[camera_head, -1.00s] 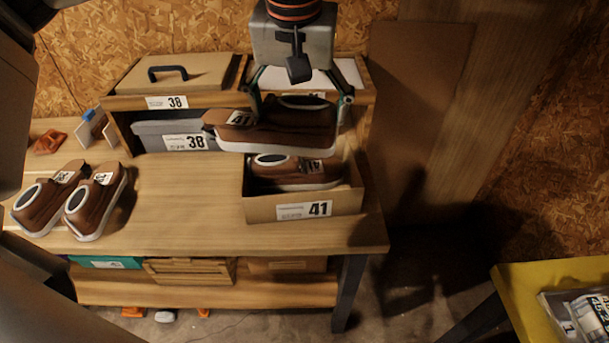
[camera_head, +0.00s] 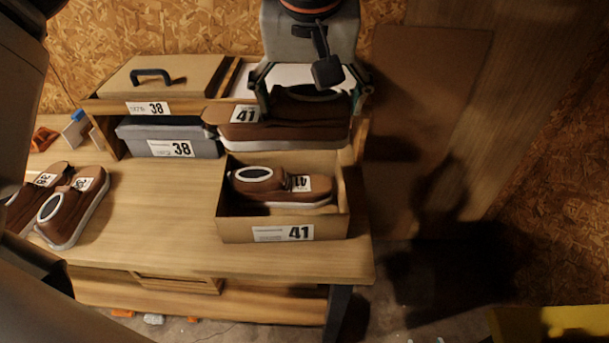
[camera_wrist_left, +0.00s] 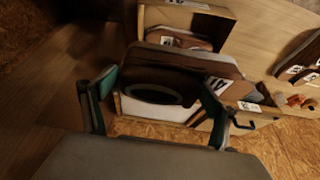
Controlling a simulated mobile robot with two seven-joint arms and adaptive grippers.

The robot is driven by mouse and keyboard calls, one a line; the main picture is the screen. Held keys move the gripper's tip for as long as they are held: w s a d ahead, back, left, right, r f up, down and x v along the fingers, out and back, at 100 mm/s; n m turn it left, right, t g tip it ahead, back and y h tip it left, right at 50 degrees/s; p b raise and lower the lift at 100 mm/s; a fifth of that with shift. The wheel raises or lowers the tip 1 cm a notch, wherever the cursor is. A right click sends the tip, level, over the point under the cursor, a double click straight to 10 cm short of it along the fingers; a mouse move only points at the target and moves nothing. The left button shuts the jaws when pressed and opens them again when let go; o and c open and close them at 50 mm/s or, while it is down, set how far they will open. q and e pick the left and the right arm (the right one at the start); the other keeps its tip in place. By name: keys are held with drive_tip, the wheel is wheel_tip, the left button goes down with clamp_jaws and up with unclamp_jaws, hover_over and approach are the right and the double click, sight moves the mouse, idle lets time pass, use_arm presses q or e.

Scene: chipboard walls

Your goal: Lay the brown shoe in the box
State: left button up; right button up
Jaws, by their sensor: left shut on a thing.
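My left gripper (camera_head: 310,102) is shut on a brown shoe (camera_head: 285,133) with a white sole and a 41 tag. It holds the shoe level above the back of the open cardboard box (camera_head: 232,230) labelled 41. Another brown shoe (camera_head: 262,190), also tagged 41, lies in the front part of the box. In the left wrist view the held shoe (camera_wrist_left: 170,62) is between the fingers of the left gripper (camera_wrist_left: 160,95), and the box (camera_wrist_left: 185,8) is partly hidden behind it. The right gripper is not in view.
Two brown shoes (camera_head: 75,210) stand at the left of the wooden bench (camera_head: 160,230). A yellow table (camera_head: 545,322) is at lower right.

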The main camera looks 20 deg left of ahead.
sight(310, 149)
use_arm(q)
wheel_tip(310, 149, down, 10)
drive_tip(key=shift+r+b, duration=0.2)
drive_tip(key=shift+b, duration=0.15)
wheel_tip(310, 149, down, 5)
drive_tip(key=shift+r, duration=0.15)
drive_tip(key=shift+f+b, duration=0.35)
drive_tip(key=shift+f, duration=0.1)
drive_tip(key=shift+f, duration=0.2)
drive_tip(key=o, duration=1.8)
